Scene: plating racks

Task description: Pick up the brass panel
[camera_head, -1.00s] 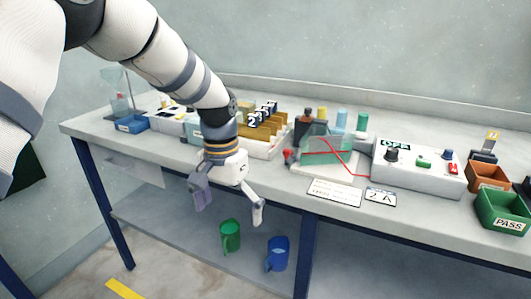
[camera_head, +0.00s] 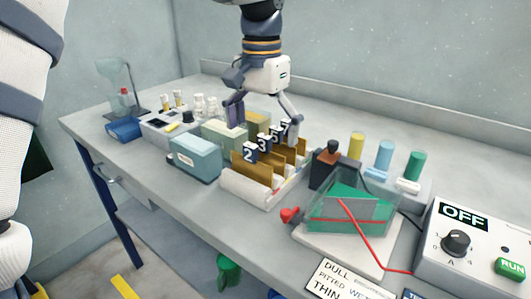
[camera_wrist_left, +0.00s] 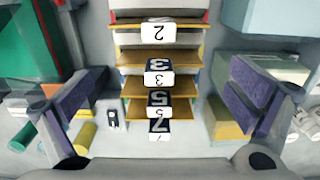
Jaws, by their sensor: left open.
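Several brass panels (camera_head: 258,172) stand upright in a row in a white rack (camera_head: 245,190). Black-and-white tags on them read 2, 3, 5 and 7; the tag 2 panel is nearest in the head view. The panels also show in the left wrist view (camera_wrist_left: 128,60), edge-on from above. My left gripper (camera_head: 264,118) is open and empty above the far part of the rack, pointing down. In the left wrist view its fingers (camera_wrist_left: 160,108) are spread on both sides of the row, around the tag 5 and 7 end. My right gripper is out of view.
Teal boxes (camera_head: 195,157) stand close left of the rack. A clear tank with green contents (camera_head: 345,212), a dark bottle (camera_head: 325,168) and a red wire stand to its right. A control box reading OFF (camera_head: 475,235) is at far right. Colored cylinders (camera_head: 384,155) stand behind.

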